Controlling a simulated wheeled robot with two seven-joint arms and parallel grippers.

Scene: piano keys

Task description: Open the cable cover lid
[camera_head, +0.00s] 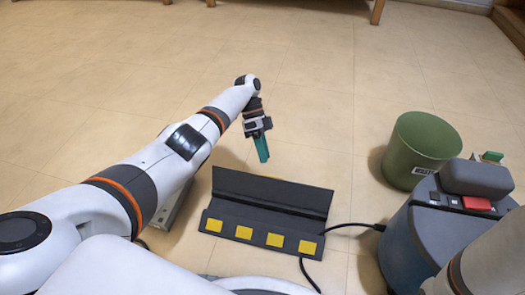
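A black piano-key unit (262,222) lies on the floor at the lower centre, with a row of several yellow keys (275,240) along its front. A long dark panel (272,191), which looks like the lid, stands tilted up along its back edge, and the keys are uncovered. My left gripper (262,149) has teal fingers pointing down, above and behind the panel, apart from it in the picture. The fingers overlap in this view, so I cannot tell if they are open. Nothing shows held in them. My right gripper does not show; only a white arm link shows at the lower right.
A green bin (421,150) stands on the right. A blue-grey container (425,240) with a red button (477,203) stands in front of it. A black cable (352,225) runs from the key unit to the right.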

